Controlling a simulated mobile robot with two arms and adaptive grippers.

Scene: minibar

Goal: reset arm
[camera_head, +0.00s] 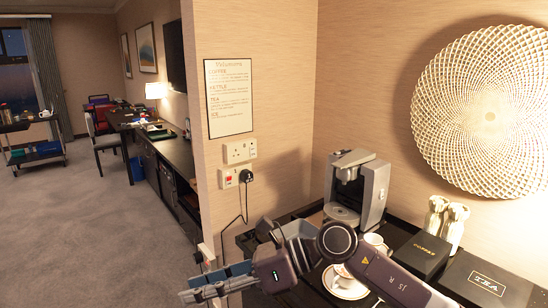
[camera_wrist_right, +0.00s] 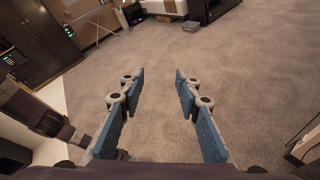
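My right arm reaches in from the lower right of the head view, across the front of the minibar counter. My right gripper (camera_head: 205,284) points left, off the counter's left end and over the floor side. In the right wrist view the gripper (camera_wrist_right: 161,75) has its two blue-padded fingers well apart, with only bare carpet between them. It is open and empty. My left gripper is not seen in either view.
On the counter stand a coffee machine (camera_head: 357,190), a white cup on a saucer (camera_head: 345,284), metal shakers (camera_head: 454,222), a black coffee box (camera_head: 424,253) and a tea box (camera_head: 486,284). A wall corner with sockets (camera_head: 239,152) rises behind the gripper. The carpet (camera_head: 95,225) at left is clear.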

